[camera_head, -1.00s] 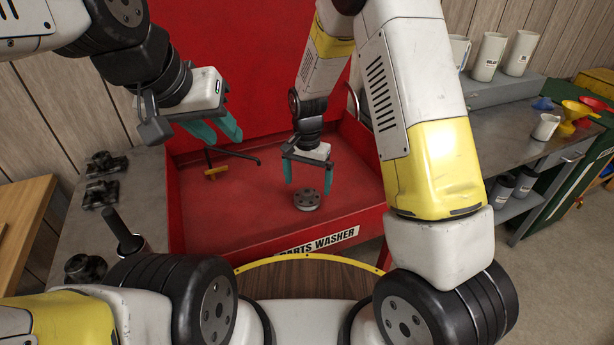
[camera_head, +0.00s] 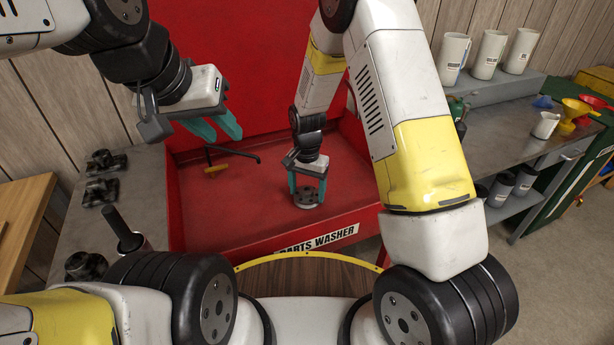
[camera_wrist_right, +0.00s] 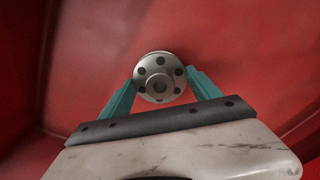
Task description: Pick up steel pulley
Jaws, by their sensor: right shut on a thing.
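The steel pulley (camera_head: 307,199) is a round grey disc with a ring of dark holes, lying on the floor of the red parts washer (camera_head: 240,210). My right gripper (camera_head: 307,193) reaches down over it, with its teal fingers on either side. In the right wrist view the pulley (camera_wrist_right: 160,78) sits between the two fingertips (camera_wrist_right: 162,88), which are shut on it. My left gripper (camera_head: 222,130) hangs above the washer's left side, its teal fingers apart and nothing between them.
Black parts (camera_head: 103,160) stand on the grey bench at left. The right bench holds white jugs (camera_head: 489,54) and yellow funnels (camera_head: 578,110). The washer's walls surround the pulley.

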